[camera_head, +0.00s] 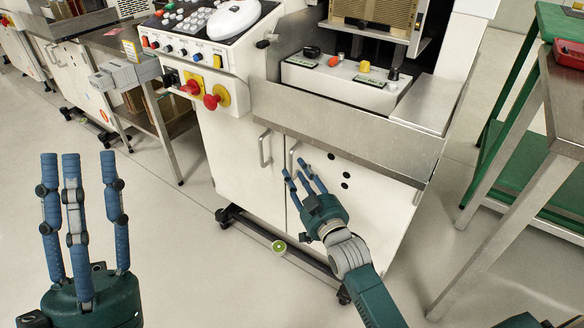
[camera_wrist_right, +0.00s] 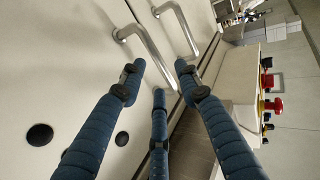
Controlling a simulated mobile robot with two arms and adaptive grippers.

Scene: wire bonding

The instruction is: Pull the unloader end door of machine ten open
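A white machine has two cabinet doors below its steel front ledge, and both look closed. The right door (camera_head: 376,205) has several black round holes and a metal bar handle (camera_head: 292,157). The left door (camera_head: 233,160) has a similar handle (camera_head: 265,149). No label shows which is the unloader end door. My right gripper (camera_head: 304,175) is open and empty, with its fingers pointing at the right door's handle. In the right wrist view, that handle (camera_wrist_right: 150,48) lies just beyond the fingertips (camera_wrist_right: 160,74); contact is unclear. My left gripper (camera_head: 78,160) is open, empty and upright at lower left.
Red emergency knobs (camera_head: 211,102) project from the machine's control panel above the left door. A steel-legged table (camera_head: 512,215) with a green shelf stands at right. A side table (camera_head: 150,85) stands at left.

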